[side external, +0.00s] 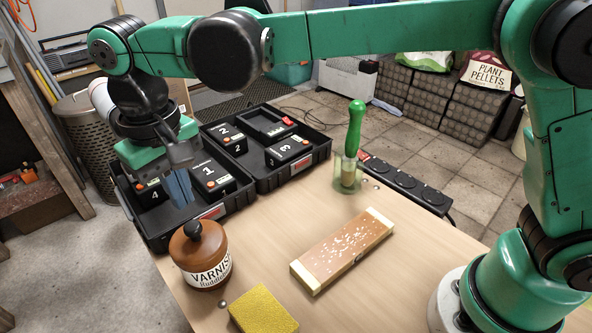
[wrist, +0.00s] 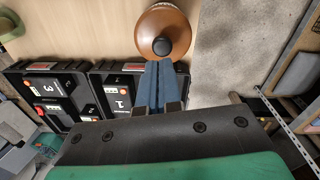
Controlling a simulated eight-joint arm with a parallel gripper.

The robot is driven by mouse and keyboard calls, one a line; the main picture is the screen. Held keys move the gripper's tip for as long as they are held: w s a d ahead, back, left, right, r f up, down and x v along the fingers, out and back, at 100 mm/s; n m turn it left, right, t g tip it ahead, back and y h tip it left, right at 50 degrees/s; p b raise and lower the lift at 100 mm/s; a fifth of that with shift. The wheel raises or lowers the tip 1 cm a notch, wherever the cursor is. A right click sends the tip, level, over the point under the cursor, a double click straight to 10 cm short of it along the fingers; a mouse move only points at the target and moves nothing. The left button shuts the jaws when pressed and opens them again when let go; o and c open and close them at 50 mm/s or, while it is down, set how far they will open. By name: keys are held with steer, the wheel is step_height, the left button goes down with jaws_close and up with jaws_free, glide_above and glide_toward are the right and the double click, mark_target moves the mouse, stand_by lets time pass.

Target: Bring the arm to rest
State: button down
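My gripper (side external: 180,187) hangs pointing down at the left, over the near black tray (side external: 160,239) and beside the block marked 1 (side external: 211,178). Its two blue fingers lie together with nothing seen between them; the wrist view also shows the fingers (wrist: 158,85) side by side. In that view the tips lie in front of the brown varnish pot (wrist: 164,27). In the side view the pot (side external: 201,257) stands apart from the fingers, on the table, with its dark-knobbed lid on. My arm reaches across the top of the picture from the right.
The far tray (side external: 262,182) holds blocks marked 2 and 3. A green-handled brush (side external: 354,130) stands upright in a clear holder. A wooden block with white flecks (side external: 343,248), a yellow sponge (side external: 264,310) and a power strip (side external: 404,185) lie around the table. Bare wood lies between them.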

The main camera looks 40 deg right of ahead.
mark_target(192, 225)
steer(key=shift+f, duration=1.95)
steer(key=shift+r, duration=0.1)
steer(key=shift+r, duration=3.4)
steer(key=s+d+f+m+t, duration=0.1)
steer(key=s+d+f+t, duration=0.1)
steer(key=d, duration=0.9)
steer(key=s+d+f+m+t, duration=0.1)
steer(key=s+d+t, duration=0.4)
steer(key=d, duration=0.6)
steer(key=shift+s+d+f, duration=0.2)
steer(key=shift+d+f, duration=0.15)
steer(key=shift+f, duration=0.25)
